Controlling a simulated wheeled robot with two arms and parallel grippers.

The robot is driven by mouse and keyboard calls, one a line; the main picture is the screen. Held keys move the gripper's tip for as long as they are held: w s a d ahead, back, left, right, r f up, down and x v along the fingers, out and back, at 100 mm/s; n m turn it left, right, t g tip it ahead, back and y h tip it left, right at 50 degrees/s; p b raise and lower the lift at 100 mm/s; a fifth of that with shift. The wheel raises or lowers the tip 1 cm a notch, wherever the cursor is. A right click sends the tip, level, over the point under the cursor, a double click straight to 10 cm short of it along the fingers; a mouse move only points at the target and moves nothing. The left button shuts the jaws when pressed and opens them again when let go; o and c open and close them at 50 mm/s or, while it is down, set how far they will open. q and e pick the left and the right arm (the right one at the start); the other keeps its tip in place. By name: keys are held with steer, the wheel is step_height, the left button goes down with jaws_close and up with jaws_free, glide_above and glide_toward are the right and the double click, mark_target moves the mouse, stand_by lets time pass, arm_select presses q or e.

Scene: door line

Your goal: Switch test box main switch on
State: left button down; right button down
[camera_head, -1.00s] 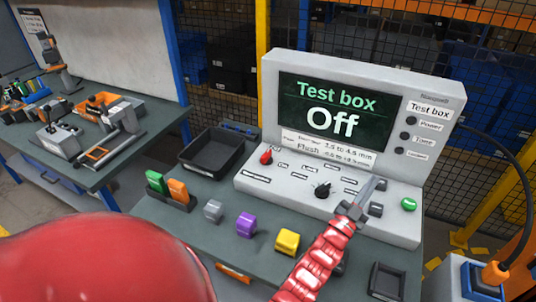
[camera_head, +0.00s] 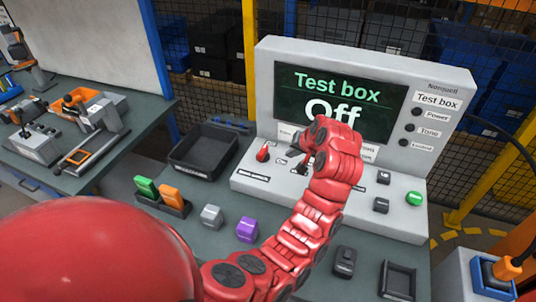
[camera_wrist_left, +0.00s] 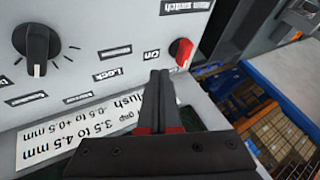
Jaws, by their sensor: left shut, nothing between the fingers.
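The grey test box (camera_head: 418,170) stands on the bench. Its screen (camera_head: 290,108) reads "Test box Off", partly covered by my arm. The red switch lever (camera_head: 263,152) is at the left of its sloped panel. In the left wrist view, the red lever (camera_wrist_left: 183,53) sits near the printed "On" and "Main switch" labels. My left gripper (camera_head: 296,152) is shut and empty above the panel, right of the red lever. In the left wrist view, the shut fingertips (camera_wrist_left: 160,74) point toward the lever, with a gap showing in the picture. My right gripper is not in view.
A black knob (camera_wrist_left: 36,46) is on the panel; a green button (camera_head: 414,198) is at its right. A black tray (camera_head: 203,148), green and orange blocks (camera_head: 172,196), a grey block (camera_head: 211,215) and a purple block (camera_head: 247,229) are on the bench.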

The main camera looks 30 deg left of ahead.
arm_select(q)
steer(key=p, duration=0.4)
glide_toward(266, 159)
steer(key=f, duration=0.1)
steer(key=w+f, duration=0.2)
steer(key=f, duration=0.1)
steer(key=shift+w+d, duration=0.2)
steer(key=shift+d, duration=0.1)
steer(key=a, duration=0.1)
steer(key=a+p, duration=0.1)
steer(key=a, duration=0.1)
steer(key=shift+s+f, duration=0.1)
steer(key=shift+s, duration=0.1)
steer(key=shift+s+a+f+p, duration=0.1)
steer(key=shift+s+a+p, duration=0.05)
steer(key=shift+a+p, duration=0.25)
steer(key=shift+s+a+m+p, duration=0.1)
steer(key=shift+s+m+p, duration=0.05)
steer(key=shift+m+p, duration=0.25)
